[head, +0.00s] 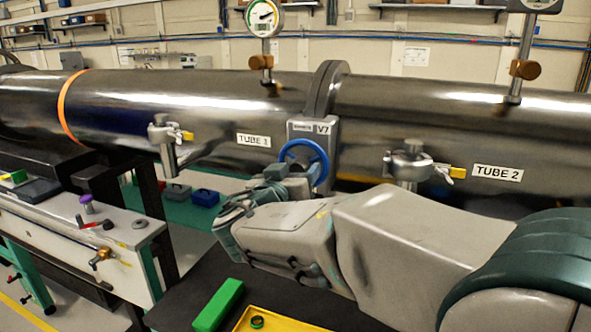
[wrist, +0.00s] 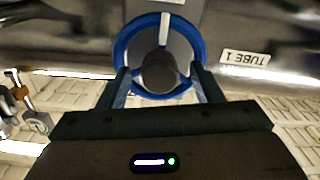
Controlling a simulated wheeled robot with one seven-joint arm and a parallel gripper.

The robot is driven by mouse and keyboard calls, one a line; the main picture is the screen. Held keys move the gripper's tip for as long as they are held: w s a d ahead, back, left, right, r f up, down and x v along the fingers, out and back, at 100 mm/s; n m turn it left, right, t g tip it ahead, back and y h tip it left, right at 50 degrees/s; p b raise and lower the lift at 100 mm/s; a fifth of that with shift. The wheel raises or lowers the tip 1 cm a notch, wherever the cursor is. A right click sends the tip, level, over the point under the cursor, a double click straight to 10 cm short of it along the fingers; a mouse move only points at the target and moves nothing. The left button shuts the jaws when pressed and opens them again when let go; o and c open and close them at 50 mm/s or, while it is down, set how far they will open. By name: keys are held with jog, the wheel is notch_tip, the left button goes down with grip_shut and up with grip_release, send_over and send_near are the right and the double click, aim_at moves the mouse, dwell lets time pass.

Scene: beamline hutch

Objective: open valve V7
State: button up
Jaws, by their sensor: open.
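Valve V7 (head: 323,127) is a grey housing with a "V7" label at the flange between the two tubes. Its blue handwheel (head: 323,158) faces me, and my gripper (head: 283,172) partly covers its lower left in the head view. In the wrist view the blue handwheel (wrist: 122,42) has a pale spoke and a dark round hub (wrist: 158,72). My gripper (wrist: 160,78) is open there, one finger on each side of the hub, overlapping the lower rim. I cannot tell whether the fingers touch the wheel.
The tubes labelled TUBE 1 (head: 254,141) and TUBE 2 (head: 497,173) carry side fittings (head: 166,140) (head: 409,165) and gauges (head: 264,17) (head: 540,5) above. A bench (head: 80,235) with small parts stands left. A yellow tray (head: 285,322) and green block (head: 218,303) lie below my arm.

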jog(key=c, duration=1)
jog(key=shift+d+f+b, duration=0.1)
jog(key=shift+f+b, duration=0.1)
jog(key=shift+b, duration=0.3)
